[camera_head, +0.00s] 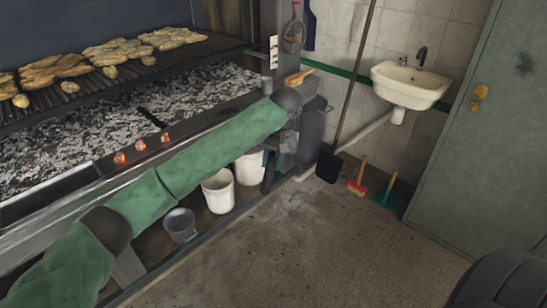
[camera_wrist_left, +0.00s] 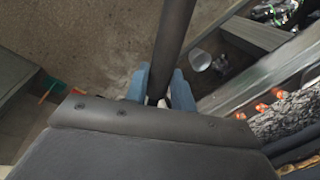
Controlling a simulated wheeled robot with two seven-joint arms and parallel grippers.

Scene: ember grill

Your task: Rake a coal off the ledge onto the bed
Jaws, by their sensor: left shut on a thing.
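Several glowing orange coals (camera_head: 140,145) sit in a row on the ledge along the front of the grill. They also show at the right of the left wrist view (camera_wrist_left: 261,107). The bed (camera_head: 75,138) of grey ash and coals lies behind them. My left gripper (camera_wrist_left: 160,88) is shut on a dark round shaft (camera_wrist_left: 173,38). The shaft's working end is not clear in either view. In the head view, the green-sleeved left arm crosses in front of the grill, and its gripper is beyond the coals' right end. My right gripper is not in view.
Meat lies on the grate (camera_head: 100,78) above the bed. White buckets (camera_head: 218,192) and a grey pail (camera_head: 180,225) stand under the grill front. A long-handled shovel (camera_head: 329,166), a red brush (camera_head: 357,187) and a sink (camera_head: 410,84) are to the right. The floor (camera_head: 300,240) is clear.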

